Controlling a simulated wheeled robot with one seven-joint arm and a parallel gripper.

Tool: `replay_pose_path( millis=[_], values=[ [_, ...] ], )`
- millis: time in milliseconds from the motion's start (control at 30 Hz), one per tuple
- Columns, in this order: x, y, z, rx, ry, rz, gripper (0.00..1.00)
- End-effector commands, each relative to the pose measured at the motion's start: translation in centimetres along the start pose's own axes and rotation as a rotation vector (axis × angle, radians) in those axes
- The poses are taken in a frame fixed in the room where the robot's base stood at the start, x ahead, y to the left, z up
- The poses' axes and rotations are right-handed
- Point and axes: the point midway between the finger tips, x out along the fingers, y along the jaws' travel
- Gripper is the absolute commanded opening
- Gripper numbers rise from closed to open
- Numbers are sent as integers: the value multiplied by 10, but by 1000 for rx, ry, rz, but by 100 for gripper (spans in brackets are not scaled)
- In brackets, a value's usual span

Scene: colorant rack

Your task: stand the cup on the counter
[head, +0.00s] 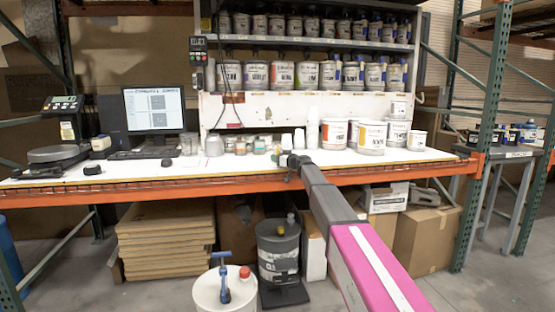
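My gripper (286,160) is small and dark at the far end of my arm, over the front edge of the white counter (225,172). Its fingers are too small to show whether they are open or shut. Just behind it is a small white cup (286,142); I cannot tell whether the gripper touches it or whether the cup rests on the counter. Another white cup (299,139) is close on its right, and a taller white cup or stack (313,131) is beside that. Which of these is the task's cup is not clear.
Small jars (240,145) stand left of the cups. Large paint cans (372,138) stand to the right. A monitor (153,108) and a scale (57,152) occupy the left. Shelves of cans (292,75) are above. The counter's front strip is mostly clear.

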Motion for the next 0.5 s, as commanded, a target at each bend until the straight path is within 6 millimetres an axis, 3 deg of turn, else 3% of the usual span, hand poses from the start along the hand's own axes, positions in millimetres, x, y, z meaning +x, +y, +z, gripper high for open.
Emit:
replay_pose_path(
  millis=[267,500],
  values=[
    [-8,0,-2,0,0,1,37],
    [-44,-2,-2,0,0,1,37]
  ],
)
